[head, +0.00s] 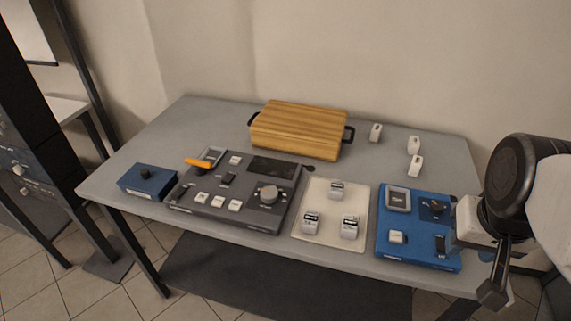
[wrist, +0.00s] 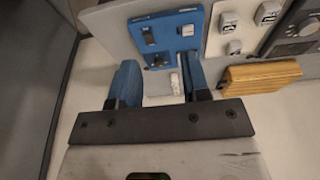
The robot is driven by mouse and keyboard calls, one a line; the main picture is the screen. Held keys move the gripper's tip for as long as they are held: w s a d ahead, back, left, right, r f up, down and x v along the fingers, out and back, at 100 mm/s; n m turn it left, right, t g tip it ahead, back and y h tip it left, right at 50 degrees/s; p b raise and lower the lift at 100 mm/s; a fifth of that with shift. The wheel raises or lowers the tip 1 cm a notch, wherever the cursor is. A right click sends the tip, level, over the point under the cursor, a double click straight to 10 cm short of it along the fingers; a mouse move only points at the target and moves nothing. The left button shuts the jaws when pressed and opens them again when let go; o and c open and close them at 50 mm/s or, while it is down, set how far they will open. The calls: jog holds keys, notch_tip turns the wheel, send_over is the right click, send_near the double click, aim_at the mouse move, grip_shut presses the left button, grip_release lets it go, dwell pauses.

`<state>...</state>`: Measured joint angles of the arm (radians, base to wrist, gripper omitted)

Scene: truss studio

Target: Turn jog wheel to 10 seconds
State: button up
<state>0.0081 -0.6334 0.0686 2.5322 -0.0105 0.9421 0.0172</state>
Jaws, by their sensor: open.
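The jog wheel, a round grey knob (head: 268,194), sits on the right part of a dark grey control panel (head: 245,217) on the table. The panel has a dark screen behind the wheel; no readable seconds value shows. In the wrist view the wheel (wrist: 309,27) is at the upper right edge, partly cut off. My gripper (head: 491,292) is at the table's right end in the head view, well apart from the wheel. In the wrist view its two blue fingers (wrist: 160,82) are spread with nothing held between them.
A blue panel (head: 421,253) and a cream panel (head: 329,191) with white blocks lie between my gripper and the dark panel. A wooden block with black handles (head: 297,131) stands behind. A small blue box (head: 148,181) is at left. Several white pieces (head: 376,131) stand back right.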

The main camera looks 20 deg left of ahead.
jog(key=o, duration=0.5)
jog(key=shift+w+a, duration=0.1)
jog(key=shift+c, duration=0.2)
jog(key=shift+o, duration=0.9)
jog(key=shift+w+a, duration=0.15)
jog(key=shift+w, duration=0.1)
jog(key=w+a+f+n+g, duration=0.1)
jog(key=w+a+f+n, duration=0.2)
jog(key=w+a+n, duration=1.1)
jog(key=w+a+f+n, duration=0.2)
jog(key=a+f, duration=0.1)
jog(key=a, duration=0.5)
jog(key=w+a+f+n+g, duration=0.1)
jog(key=a+f, duration=0.3)
jog(key=a, duration=0.4)
jog(key=w+a+f+n, duration=0.3)
jog(key=w+a, duration=0.1)
jog(key=a, duration=0.5)
jog(key=shift+a+f+g, duration=0.1)
jog(key=shift+f+g, duration=0.1)
jog(key=shift+g, duration=0.1)
jog(key=shift+a+f, duration=0.15)
jog(key=shift+a, duration=0.15)
